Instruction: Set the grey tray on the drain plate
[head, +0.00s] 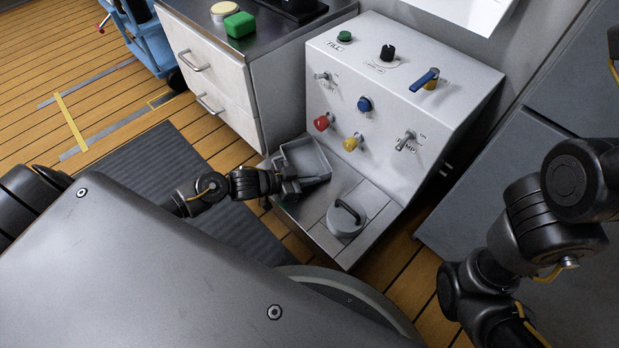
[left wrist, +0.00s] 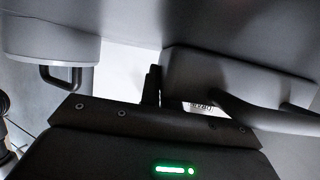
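The grey tray (head: 312,158) is a shallow open box at the back left of the low shelf, against the panel's front. It also shows close up in the left wrist view (left wrist: 235,78). My left gripper (head: 286,184) is at the tray's near left wall and appears shut on it; in the left wrist view one dark finger stands against the tray's edge, and the other is hidden. A partly covered label (left wrist: 203,106) shows under the tray. The drain plate cannot be told clearly from the grey shelf (head: 318,236). My right gripper is out of view.
A round grey lid with a black handle (head: 346,217) sits on the shelf right of the tray. The white panel (head: 400,105) with knobs and levers rises behind. A cabinet (head: 215,85) stands at left, and a dark mat (head: 150,175) lies on the floor.

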